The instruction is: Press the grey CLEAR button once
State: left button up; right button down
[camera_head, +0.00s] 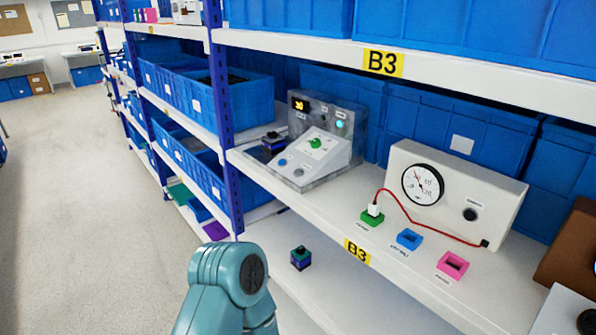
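A grey control console (325,150) stands on the middle shelf. It has a sloped white front panel with a green rotary knob (316,143), a blue button (282,162) at its left and a small grey button (298,172) at its lower front edge. The labels there are too small to read, so I cannot confirm which says CLEAR. Neither gripper shows; only a teal link of my arm is at the bottom, apart from the console.
A beige gauge box (455,180) with a red cable stands right of the console, with green (372,217), blue (409,239) and pink (453,263) sockets before it. A small dark block (273,142) sits beside the console's left. Blue bins (430,120) line the shelf behind.

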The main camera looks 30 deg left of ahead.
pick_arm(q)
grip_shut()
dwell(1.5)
